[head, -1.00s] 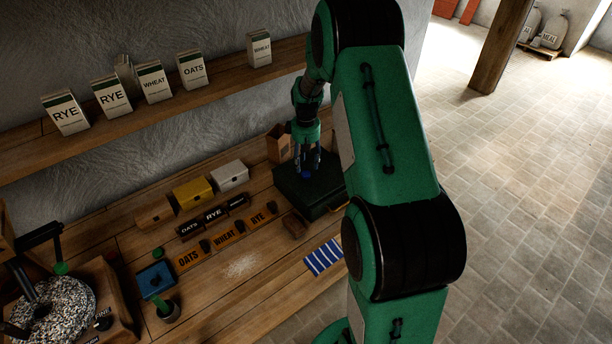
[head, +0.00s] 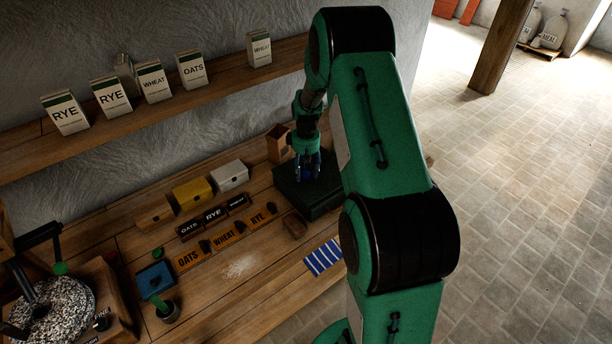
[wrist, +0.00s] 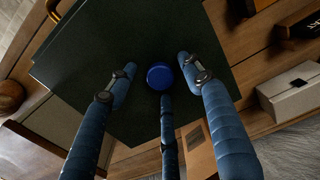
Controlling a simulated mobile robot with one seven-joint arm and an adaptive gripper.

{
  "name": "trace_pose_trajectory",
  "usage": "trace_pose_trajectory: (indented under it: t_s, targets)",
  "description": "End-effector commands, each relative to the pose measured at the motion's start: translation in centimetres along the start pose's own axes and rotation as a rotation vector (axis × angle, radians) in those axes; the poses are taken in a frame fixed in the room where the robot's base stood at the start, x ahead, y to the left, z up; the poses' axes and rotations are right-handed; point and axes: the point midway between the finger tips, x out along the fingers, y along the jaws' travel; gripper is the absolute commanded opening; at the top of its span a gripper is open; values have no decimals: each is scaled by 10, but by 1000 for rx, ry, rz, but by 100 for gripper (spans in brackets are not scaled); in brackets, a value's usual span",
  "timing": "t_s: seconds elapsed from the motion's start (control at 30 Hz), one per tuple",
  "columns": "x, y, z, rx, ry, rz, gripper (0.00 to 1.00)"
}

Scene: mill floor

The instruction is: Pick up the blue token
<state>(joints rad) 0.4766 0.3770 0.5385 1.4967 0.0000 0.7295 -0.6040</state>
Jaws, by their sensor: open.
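The blue token (wrist: 160,76) is a round blue disc lying on a dark green box-like surface (wrist: 85,55) in the wrist view. In the head view the token (head: 307,175) shows only in part below my gripper. My gripper (head: 307,170) is open above the dark green box (head: 318,202). In the wrist view its blue fingers (wrist: 157,85) are spread around the token, two at the sides and one below it in the picture. I cannot tell whether any finger touches it.
A brown open container (head: 279,144) stands just behind the box. White (head: 230,175) and yellow (head: 194,192) boxes stand to its left. A blue-striped cloth (head: 323,258) and a small brown block (head: 294,224) lie in front. A shelf (head: 220,82) with packets runs above.

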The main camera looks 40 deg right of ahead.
Motion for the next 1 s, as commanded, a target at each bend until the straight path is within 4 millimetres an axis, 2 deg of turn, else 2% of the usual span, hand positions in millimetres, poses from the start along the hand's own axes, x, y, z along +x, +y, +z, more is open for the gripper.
trace_pose_trajectory:
  t_s: [0.07,0.2,0.23,0.73,1.0]
  targets:
    - [0,0,0,0,0,0,49]
    - [0,0,0,0,0,0,21]
    - [0,0,0,0,0,0,16]
    - [-4,0,0,0,0,0,16]
    - [-27,0,0,0,2,1,16]
